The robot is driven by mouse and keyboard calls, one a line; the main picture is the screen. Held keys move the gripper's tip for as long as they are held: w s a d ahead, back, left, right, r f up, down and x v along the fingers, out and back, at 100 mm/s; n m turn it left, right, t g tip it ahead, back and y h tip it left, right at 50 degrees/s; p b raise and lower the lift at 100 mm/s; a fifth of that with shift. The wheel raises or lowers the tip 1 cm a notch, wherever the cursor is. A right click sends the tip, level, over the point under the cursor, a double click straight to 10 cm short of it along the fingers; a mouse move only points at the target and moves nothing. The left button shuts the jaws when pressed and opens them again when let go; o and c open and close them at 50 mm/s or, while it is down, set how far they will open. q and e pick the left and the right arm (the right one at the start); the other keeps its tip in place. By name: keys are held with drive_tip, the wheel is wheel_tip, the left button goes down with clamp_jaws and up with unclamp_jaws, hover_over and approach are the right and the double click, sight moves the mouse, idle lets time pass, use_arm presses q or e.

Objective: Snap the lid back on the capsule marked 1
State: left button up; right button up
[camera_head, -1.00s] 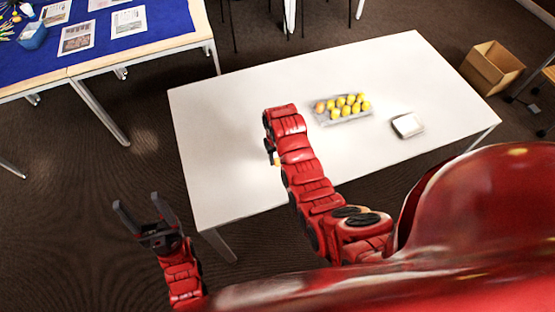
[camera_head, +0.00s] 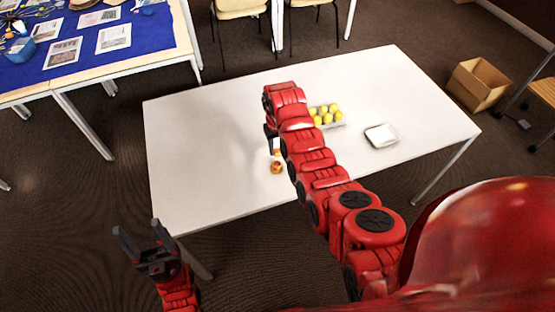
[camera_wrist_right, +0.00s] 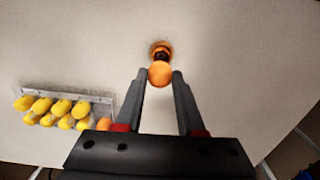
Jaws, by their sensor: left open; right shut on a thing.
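My right gripper (camera_wrist_right: 158,85) is shut on an orange round piece (camera_wrist_right: 160,74), which looks like the capsule lid. An orange-rimmed capsule part with a dark inside (camera_wrist_right: 161,51) stands on the white table just beyond it in the right wrist view. In the head view this capsule part (camera_head: 277,167) is near the table's front edge, and the held piece (camera_head: 277,152) shows just above it in the picture. I cannot tell whether the two touch. No mark 1 is legible. My left gripper (camera_head: 145,246) is open and empty, off the table's front left corner.
A clear tray of several yellow and orange capsules (camera_wrist_right: 68,111) lies on the table, partly behind my right arm in the head view. A white square container (camera_head: 381,135) is to its right. The table's left part is clear. A cardboard box (camera_head: 479,85) stands on the floor.

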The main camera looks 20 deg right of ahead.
drive_tip(key=shift+w+a+f, duration=0.15)
drive_tip(key=shift+f, duration=0.55)
drive_tip(key=shift+f+b, duration=1.45)
drive_tip(key=shift+f, duration=0.7)
drive_tip(key=shift+f+b, duration=0.25)
drive_tip(key=shift+b, duration=0.15)
drive_tip(key=shift+f, duration=0.15)
drive_tip(key=shift+f+b, duration=0.2)
drive_tip(key=shift+b, duration=0.15)
